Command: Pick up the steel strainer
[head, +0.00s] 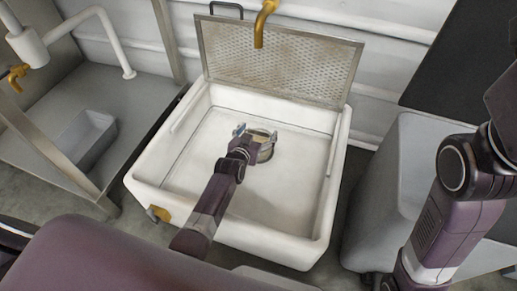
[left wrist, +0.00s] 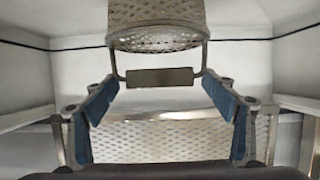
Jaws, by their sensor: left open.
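The steel strainer (head: 265,150) is a small round perforated basket inside the white basin, near its middle. In the left wrist view the strainer (left wrist: 157,25) fills the top centre. Its wire handle with a dark flat grip bar (left wrist: 160,77) points toward my left gripper. My left gripper (head: 247,132) is over the basin beside the strainer, partly covering it in the head view. In the wrist view the gripper (left wrist: 161,92) is open, its blue-padded fingers either side of the grip bar with gaps on both sides. My right gripper is out of view.
The white basin (head: 142,188) has raised walls around the strainer. A perforated metal panel (head: 275,65) stands up at its back edge, below a brass spout (head: 262,22). A steel bench with a grey bin (head: 88,140) is left; a large grey container (head: 385,185) is right.

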